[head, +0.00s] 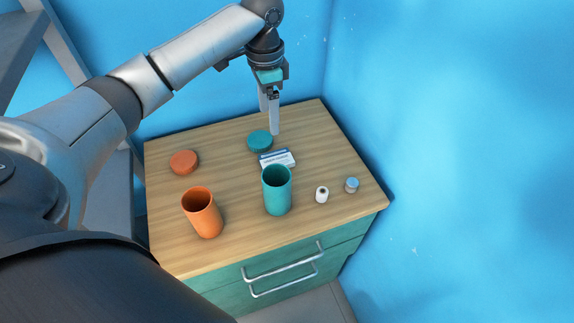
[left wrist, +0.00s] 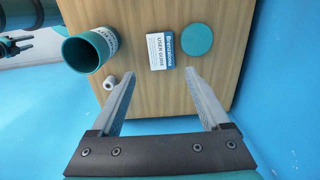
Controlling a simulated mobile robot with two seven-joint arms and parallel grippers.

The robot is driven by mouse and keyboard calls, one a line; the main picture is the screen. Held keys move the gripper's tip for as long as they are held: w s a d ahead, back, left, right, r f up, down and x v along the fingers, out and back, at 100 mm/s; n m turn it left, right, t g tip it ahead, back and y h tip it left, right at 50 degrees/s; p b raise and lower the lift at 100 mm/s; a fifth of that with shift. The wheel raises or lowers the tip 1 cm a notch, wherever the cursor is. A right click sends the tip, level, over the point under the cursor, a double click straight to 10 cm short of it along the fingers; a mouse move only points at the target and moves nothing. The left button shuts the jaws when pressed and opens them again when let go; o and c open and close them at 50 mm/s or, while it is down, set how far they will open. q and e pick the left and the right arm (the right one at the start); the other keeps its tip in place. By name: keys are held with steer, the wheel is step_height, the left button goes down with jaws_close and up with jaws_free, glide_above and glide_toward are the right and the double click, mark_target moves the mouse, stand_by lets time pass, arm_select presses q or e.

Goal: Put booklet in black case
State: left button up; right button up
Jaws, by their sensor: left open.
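The booklet (head: 277,159) is a small white and blue "User Guide" lying flat on the wooden cabinet top, behind the teal cup. It also shows in the left wrist view (left wrist: 160,52). My left gripper (head: 272,130) hangs above the back of the top, pointing down. It is open and empty; in the left wrist view the booklet appears beyond the gap between its fingertips (left wrist: 161,74), apart from them. No black case shows. An open teal cup (head: 276,190) and an open orange cup (head: 203,212) stand upright.
A teal disc (head: 259,141) lies by the booklet, an orange disc (head: 184,162) at the left. A small white roll (head: 322,194) and a small blue-and-white container (head: 351,185) stand right. Blue walls rise behind. A dark part, perhaps mine, shows at the wrist view's left edge.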

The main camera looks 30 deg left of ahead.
arm_select(q)
steer(key=b, duration=0.1)
glide_toward(272, 159)
step_height(272, 159, down, 3)
steer(key=shift+b, duration=0.35)
steer(key=shift+f, duration=0.45)
step_height(272, 159, down, 4)
steer(key=shift+d+r+b, duration=0.1)
steer(key=shift+r+b, duration=0.05)
steer(key=shift+b, duration=0.4)
steer(key=shift+f, duration=0.5)
arm_select(e)
steer(key=shift+t, duration=0.3)
steer(key=w+f, duration=0.3)
steer(key=shift+w+a, duration=0.15)
steer(key=shift+w, duration=0.1)
arm_select(q)
steer(key=shift+r, duration=0.1)
steer(key=c, duration=1.2)
arm_select(e)
steer(key=shift+w, duration=0.15)
